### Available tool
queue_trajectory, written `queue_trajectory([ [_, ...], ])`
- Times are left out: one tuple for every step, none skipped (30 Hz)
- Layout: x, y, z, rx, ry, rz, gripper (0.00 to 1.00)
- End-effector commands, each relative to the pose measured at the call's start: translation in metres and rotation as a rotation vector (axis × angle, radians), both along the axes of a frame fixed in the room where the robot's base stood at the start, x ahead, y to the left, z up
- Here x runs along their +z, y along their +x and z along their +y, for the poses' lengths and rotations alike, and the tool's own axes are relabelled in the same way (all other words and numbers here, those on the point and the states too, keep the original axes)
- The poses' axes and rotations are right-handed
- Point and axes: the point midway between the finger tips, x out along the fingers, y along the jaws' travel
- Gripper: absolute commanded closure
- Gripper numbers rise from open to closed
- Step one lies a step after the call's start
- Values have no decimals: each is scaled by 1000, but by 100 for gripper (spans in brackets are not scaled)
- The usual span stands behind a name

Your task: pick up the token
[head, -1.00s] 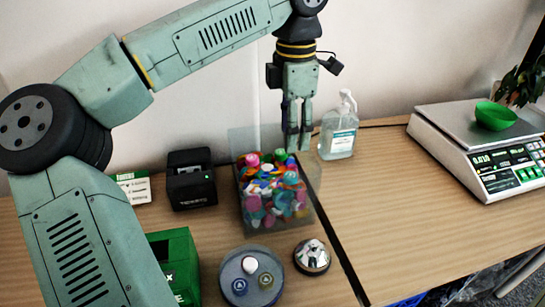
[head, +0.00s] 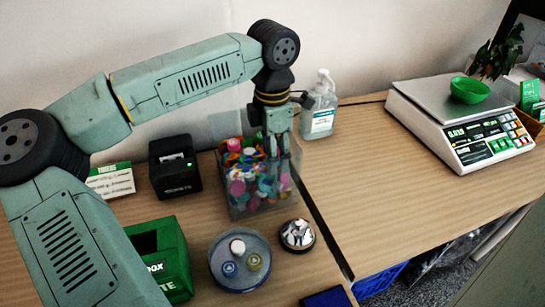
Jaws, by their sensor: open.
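Small round tokens lie on the grey round dish (head: 222,279) in the front middle: a white one (head: 237,246), a blue one (head: 229,268) and an olive one (head: 253,262). I cannot tell which is meant. A clear bin (head: 241,210) full of many-coloured round pieces stands behind the dish. My gripper (head: 281,182) is open and points down at the bin's right side. Its fingers overlap the coloured pieces in the picture; I cannot tell whether they touch. It is behind and right of the dish, apart from it.
A silver domed bell (head: 297,234) sits right of the dish, a green box (head: 160,255) left of it. A black printer (head: 174,170) and a sign (head: 110,181) stand left of the bin. A sanitizer bottle (head: 318,112) is behind. A scale (head: 455,120) holds a green bowl (head: 470,90).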

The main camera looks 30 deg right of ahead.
Motion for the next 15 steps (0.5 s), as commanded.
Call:
queue_trajectory([
  [-1,0,0,0,0,0,51],
  [-1,0,0,0,0,-1,51],
  [-1,0,0,1,0,-1,51],
  [-1,0,0,1,0,-1,51],
  [-1,0,0,1,0,-1,51],
  [-1,0,0,1,0,-1,52],
  [-1,0,0,1,0,-1,54],
  [-1,0,0,1,0,-1,56],
  [-1,0,0,1,0,-1,59],
  [-1,0,0,1,0,-1,61],
  [-1,0,0,1,0,-1,63],
  [-1,0,0,1,0,-1,65],
  [-1,0,0,1,0,-1,67],
  [-1,0,0,1,0,-1,69],
  [0,0,0,1,0,-1,72],
])
